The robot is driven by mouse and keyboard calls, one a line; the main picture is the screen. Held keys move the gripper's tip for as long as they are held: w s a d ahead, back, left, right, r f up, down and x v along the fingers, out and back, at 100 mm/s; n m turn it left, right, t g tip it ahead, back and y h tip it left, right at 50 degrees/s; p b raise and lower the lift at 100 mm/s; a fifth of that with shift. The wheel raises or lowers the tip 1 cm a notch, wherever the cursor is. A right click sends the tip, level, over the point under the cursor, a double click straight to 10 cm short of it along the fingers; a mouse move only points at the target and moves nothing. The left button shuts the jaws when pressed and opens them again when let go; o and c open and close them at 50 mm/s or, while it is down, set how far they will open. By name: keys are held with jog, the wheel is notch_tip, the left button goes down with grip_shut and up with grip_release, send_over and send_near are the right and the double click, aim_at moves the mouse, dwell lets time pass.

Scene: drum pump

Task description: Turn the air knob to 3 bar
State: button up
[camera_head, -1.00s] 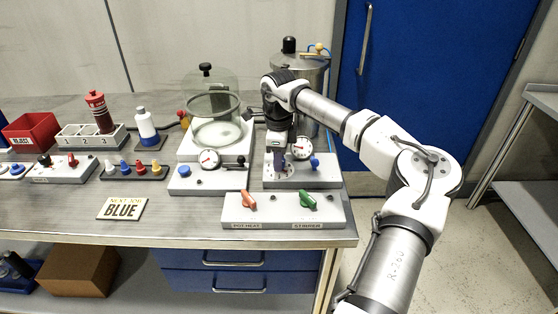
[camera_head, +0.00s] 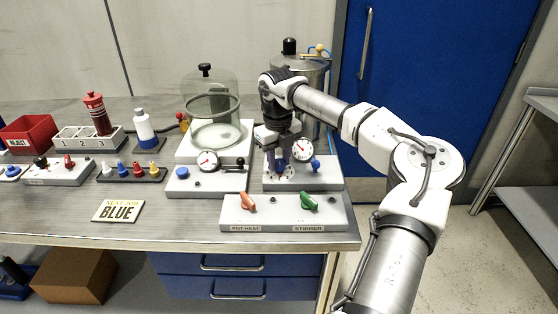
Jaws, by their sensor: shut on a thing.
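The air panel (camera_head: 326,184) is a light sloped box at the right of the bench. It carries a round white gauge (camera_head: 303,149) with a red needle and a blue knob or lever (camera_head: 316,164) at its right. My gripper (camera_head: 283,172) points down over the panel's left part, left of the gauge. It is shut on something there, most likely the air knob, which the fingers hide. A pale dial plate with dark marks shows around the fingertips. The gauge reading is too small to tell.
In front stands a box with an orange pot heat knob (camera_head: 247,203) and a green stirrer knob (camera_head: 308,202). Left are another gauge panel (camera_head: 207,181) and a glass bell jar (camera_head: 211,110). A metal pot (camera_head: 300,72) stands behind my arm. A "BLUE" sign (camera_head: 118,211) lies front left.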

aim_at(278, 162)
jog(key=shift+m, duration=0.7)
jog(key=o, duration=1)
jog(key=shift+c, duration=0.2)
notch_tip(278, 162, up, 14)
jog(key=b, duration=0.1)
jog(key=shift+a, duration=0.2)
jog(key=shift+s+f, duration=0.1)
